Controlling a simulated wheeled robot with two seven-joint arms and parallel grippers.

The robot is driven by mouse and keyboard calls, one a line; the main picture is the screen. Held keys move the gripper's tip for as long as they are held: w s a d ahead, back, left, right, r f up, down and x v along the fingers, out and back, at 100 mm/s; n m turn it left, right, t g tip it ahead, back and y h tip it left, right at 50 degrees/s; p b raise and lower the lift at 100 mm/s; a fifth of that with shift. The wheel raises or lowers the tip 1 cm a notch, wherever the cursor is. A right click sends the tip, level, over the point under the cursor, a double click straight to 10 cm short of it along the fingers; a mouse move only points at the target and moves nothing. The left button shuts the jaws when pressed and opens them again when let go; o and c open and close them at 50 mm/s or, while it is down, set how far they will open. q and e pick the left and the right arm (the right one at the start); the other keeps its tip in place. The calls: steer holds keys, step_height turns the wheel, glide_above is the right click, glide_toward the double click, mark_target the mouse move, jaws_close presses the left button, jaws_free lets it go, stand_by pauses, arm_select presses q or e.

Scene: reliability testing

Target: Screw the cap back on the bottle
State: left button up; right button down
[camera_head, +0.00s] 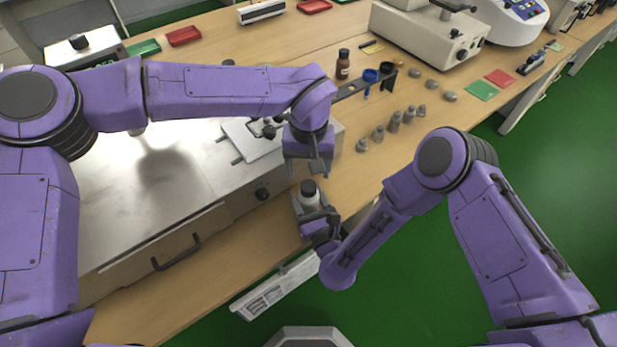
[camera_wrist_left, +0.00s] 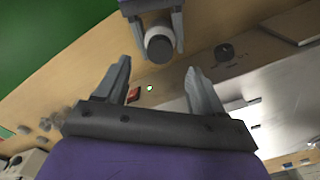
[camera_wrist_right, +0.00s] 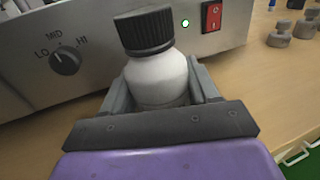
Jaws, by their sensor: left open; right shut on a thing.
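A white bottle (camera_head: 310,202) with a ribbed black cap (camera_head: 308,186) stands upright between the fingers of my right gripper (camera_head: 313,212), which is shut on its body. In the right wrist view the black cap (camera_wrist_right: 145,32) sits on top of the white bottle (camera_wrist_right: 158,80); how tightly it is screwed cannot be told. My left gripper (camera_head: 308,174) is open and empty, pointing down just above the cap and apart from it. In the left wrist view the cap (camera_wrist_left: 159,46) shows beyond the open left fingers (camera_wrist_left: 157,75).
A metal hot plate unit (camera_head: 190,170) with knobs stands left of the bottle; its red switch (camera_wrist_right: 212,15) shows close behind. Several grey weights (camera_head: 395,120), a brown bottle (camera_head: 343,64) and a blue cup-like item (camera_head: 370,76) are farther back on the wooden bench.

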arm_select(q)
step_height(320, 180, up, 6)
stand_by(0.4)
arm_select(e)
steer(key=shift+c, duration=1)
jaws_free()
steer(key=b+v, duration=0.2)
steer(key=v, duration=0.7)
steer(key=shift+s+b, duration=0.2)
steer(key=shift+b, duration=0.2)
arm_select(q)
steer(key=shift+f, duration=1.4)
arm_select(e)
steer(key=shift+s+d, duration=0.25)
steer(key=shift+s, duration=0.3)
